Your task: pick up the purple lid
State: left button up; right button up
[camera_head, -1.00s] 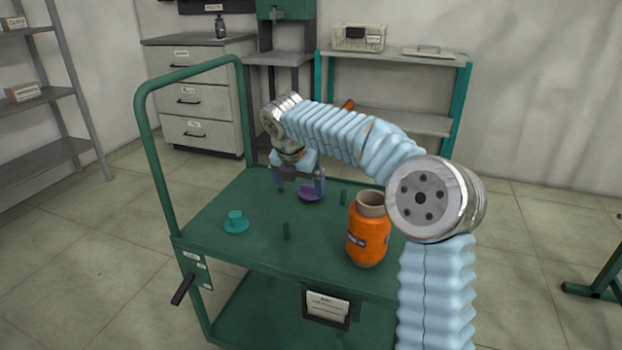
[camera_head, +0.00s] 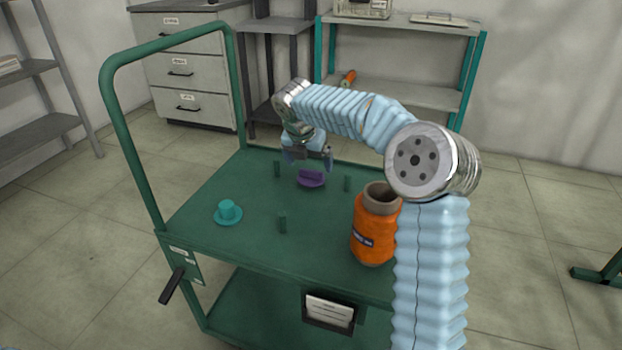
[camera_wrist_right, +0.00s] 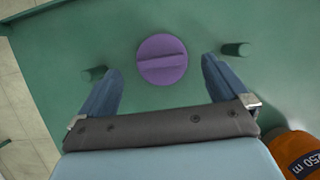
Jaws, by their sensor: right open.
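The purple lid (camera_head: 311,180) is a round disc with a raised bar across its top. It lies on the green cart top (camera_head: 250,190) towards the back. It also shows in the right wrist view (camera_wrist_right: 162,59), just beyond the fingertips and between their lines. My right gripper (camera_head: 309,163) is open and empty, above and slightly behind the lid in the head view. Its two blue fingers (camera_wrist_right: 160,75) stand either side of the lid without touching it. My left gripper is not in view.
Short green pegs (camera_head: 282,223) stand on the cart around the lid, one (camera_wrist_right: 236,49) close to the right finger. A teal lid (camera_head: 228,212) lies at the left. An orange bobbin (camera_head: 374,230) stands at the right, near my right arm. The cart's handle (camera_head: 130,150) rises at left.

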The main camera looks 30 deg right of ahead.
aim_at(311, 170)
jog(key=x, duration=0.5)
jog(key=shift+s+f, duration=0.1)
jog(key=shift+s, duration=0.05)
jog(key=c, duration=0.9)
